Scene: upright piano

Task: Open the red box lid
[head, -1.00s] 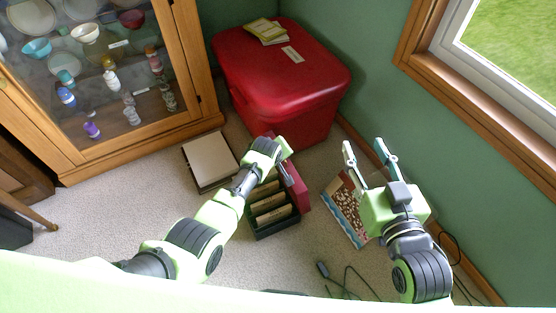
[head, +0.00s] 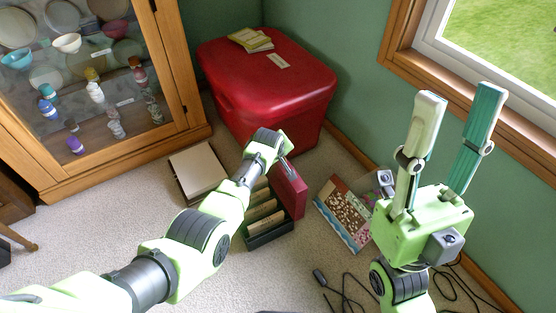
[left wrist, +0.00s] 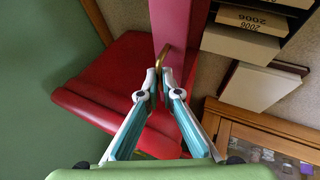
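A small dark file box (head: 266,238) stands open on the carpet. Its red lid (head: 290,193) is upright along the box's right side; the lid also fills the top middle of the left wrist view (left wrist: 178,22). A brass handle (left wrist: 164,54) on the lid runs between the fingertips of my left gripper (left wrist: 160,80), which are close together around it. In the head view my left gripper (head: 284,166) is at the lid's top, partly hidden by its own wrist. My right gripper (head: 459,97) is open and empty, fingers pointing up, right of the box.
A large closed red chest (head: 270,95) stands in the corner behind, with yellow booklets (head: 250,39) on it. A glass cabinet (head: 105,110) is at the left. Books (head: 198,172) and a puzzle box (head: 345,213) lie on the floor. A cable (head: 345,290) lies in front.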

